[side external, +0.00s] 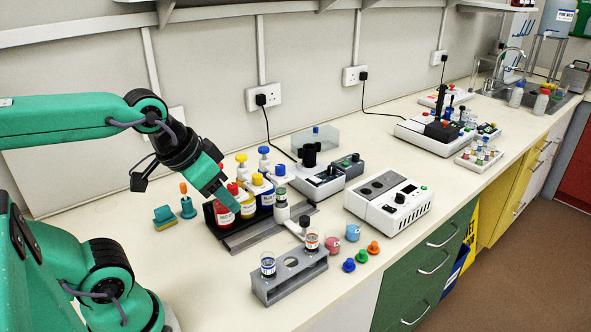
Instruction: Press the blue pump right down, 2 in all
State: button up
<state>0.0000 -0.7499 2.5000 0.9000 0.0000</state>
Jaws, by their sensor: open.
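Several dispenser bottles stand in a black rack (210,214) in the side external view. A red bottle (226,207) is at its left end, with yellow and dark blue bottles beside it. Blue tops show at the back (264,150) and at the right (280,169); I cannot tell for sure which is the blue pump of the task. Yellow tops (241,157) stand among them. My gripper (228,198) is open and points down at the red bottle's top, left of the blue tops. It hides part of the bottles. I cannot tell whether it touches anything.
A grey rack (290,279) with small jars stands in front. Small coloured caps (361,256) lie to its right. A white device (390,204) sits right of the bottles. A teal stand (188,206) and sponge-like block (164,217) are left.

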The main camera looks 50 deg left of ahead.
jog(key=shift+c, duration=0.2)
grip_shut()
dwell(1.6)
